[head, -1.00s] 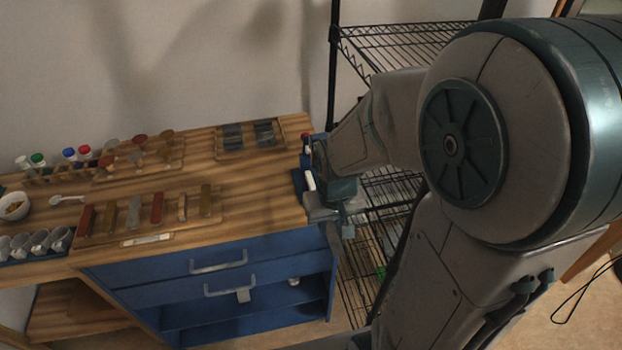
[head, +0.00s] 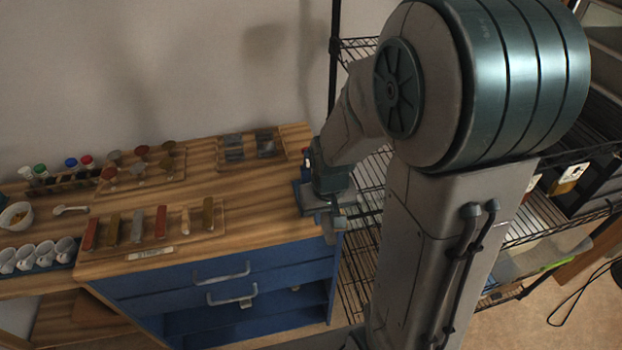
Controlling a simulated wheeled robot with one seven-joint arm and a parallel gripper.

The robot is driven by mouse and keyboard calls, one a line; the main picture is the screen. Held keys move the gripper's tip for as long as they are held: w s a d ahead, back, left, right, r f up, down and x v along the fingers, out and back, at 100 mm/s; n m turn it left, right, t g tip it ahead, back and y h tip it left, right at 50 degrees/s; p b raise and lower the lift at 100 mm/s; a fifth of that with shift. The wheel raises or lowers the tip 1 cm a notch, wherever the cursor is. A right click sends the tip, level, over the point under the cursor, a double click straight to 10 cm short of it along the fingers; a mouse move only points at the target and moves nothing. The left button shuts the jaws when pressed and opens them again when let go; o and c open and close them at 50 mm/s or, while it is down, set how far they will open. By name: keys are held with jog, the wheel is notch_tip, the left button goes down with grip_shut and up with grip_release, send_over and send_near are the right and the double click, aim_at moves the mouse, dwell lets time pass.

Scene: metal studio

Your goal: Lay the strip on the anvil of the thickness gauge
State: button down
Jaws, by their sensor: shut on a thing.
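My gripper (head: 330,212) is at the right end of the wooden bench, low over its front right corner. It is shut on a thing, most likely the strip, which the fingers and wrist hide. The thickness gauge (head: 303,194) seems to be the dark blue device at that corner, beside my gripper. My arm and gripper cover most of it, and I cannot make out its anvil or whether the held thing touches it. Several other strips (head: 137,226), red, grey and brown, lie side by side on a wooden rack with a label (head: 150,253).
Behind the rack are a board with round-headed pieces (head: 142,152), a board with two dark plates (head: 234,154) and capped bottles (head: 71,164). Cups (head: 46,253) and a bowl (head: 15,214) stand left. Blue drawers (head: 222,272) are below. A black wire shelf (head: 364,275) stands right.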

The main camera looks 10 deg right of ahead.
jog(key=w+p, duration=0.2)
jog(key=w, duration=0.8)
jog(key=shift+w, duration=0.4)
jog(key=shift+f+p, duration=0.65)
jog(key=shift+f, duration=1.1)
jog(key=shift+f, duration=0.15)
jog(key=c, duration=1.2)
grip_release()
jog(key=shift+c, duration=0.2)
